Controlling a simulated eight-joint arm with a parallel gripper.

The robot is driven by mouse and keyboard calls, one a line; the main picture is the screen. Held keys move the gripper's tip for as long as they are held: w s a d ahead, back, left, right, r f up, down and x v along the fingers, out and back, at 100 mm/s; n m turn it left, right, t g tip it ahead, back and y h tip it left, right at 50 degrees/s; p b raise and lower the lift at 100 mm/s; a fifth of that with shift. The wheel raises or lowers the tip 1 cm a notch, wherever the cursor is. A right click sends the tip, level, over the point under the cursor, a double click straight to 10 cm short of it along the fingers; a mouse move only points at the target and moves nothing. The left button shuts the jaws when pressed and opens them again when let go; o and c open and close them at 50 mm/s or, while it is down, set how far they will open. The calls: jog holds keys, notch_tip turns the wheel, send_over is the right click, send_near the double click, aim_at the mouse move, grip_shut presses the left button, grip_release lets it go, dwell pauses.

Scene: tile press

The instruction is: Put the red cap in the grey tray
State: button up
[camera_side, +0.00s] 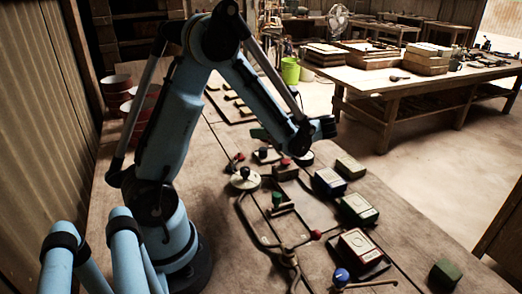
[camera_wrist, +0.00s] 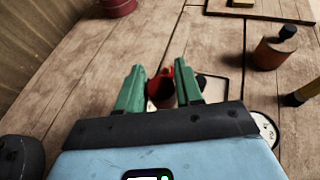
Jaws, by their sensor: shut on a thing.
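In the wrist view, my gripper (camera_wrist: 160,80) has two green fingers, shut on the red cap (camera_wrist: 162,90). The cap is between them, its dark opening partly showing. Whether it touches the table below I cannot tell. A small flat dark-rimmed tray (camera_wrist: 224,78), which may be the grey tray, lies just right of the right finger and is partly hidden by it. In the side view, my gripper (camera_side: 262,134) is low over the middle of the bench, mostly hidden by my arm; the cap is not clear there.
An orange-brown cylinder with a black knob (camera_wrist: 270,52) stands to the right in the wrist view. In the side view, a round white dial (camera_side: 245,179), bent pipework (camera_side: 285,256) and several small boxes (camera_side: 357,208) crowd the bench. Red drums (camera_side: 117,90) stand at left.

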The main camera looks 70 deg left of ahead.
jog(key=x, duration=0.4)
jog(key=f+x, duration=0.1)
jog(key=x, duration=0.8)
jog(key=shift+w+d+f, duration=0.15)
jog(key=shift+w+f, duration=0.1)
jog(key=shift+f, duration=2.05)
jog(key=shift+f, duration=0.2)
jog(key=o, duration=1)
